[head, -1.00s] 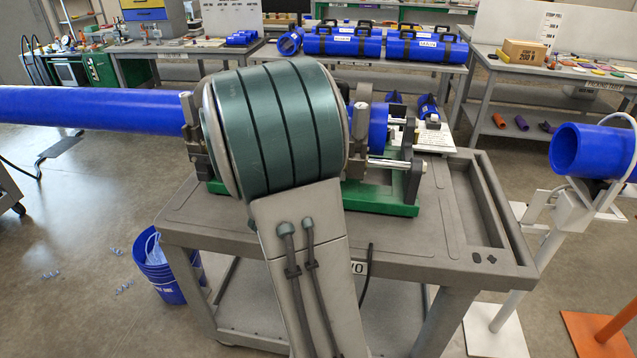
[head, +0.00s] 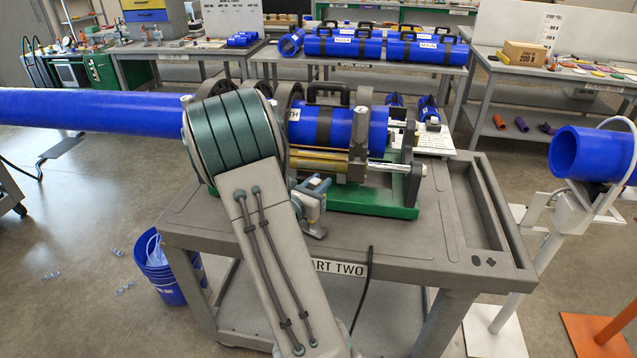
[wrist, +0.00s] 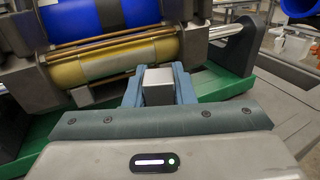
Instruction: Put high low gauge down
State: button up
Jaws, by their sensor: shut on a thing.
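My gripper (wrist: 157,82) is shut in the wrist view, its two blue-grey fingers on either side of a small pale grey block, which I take to be the high low gauge (wrist: 158,90). Most of the gauge's shape is hidden by the fingers and the palm. In the head view my gripper (head: 312,193) shows partly, low at the front of the fusion machine (head: 375,207), just above the cart top (head: 430,240). I cannot tell whether the gauge touches the cart.
A gold cylinder (wrist: 118,62) of the machine lies just ahead of my fingers. A blue pipe (head: 90,108) enters from the left, and another (head: 585,152) rests on a stand at right. The cart's front right top is clear. A blue bucket (head: 165,275) stands on the floor.

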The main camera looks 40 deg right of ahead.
jog(key=shift+f, duration=0.1)
jog(key=shift+f, duration=0.15)
jog(key=o, duration=0.9)
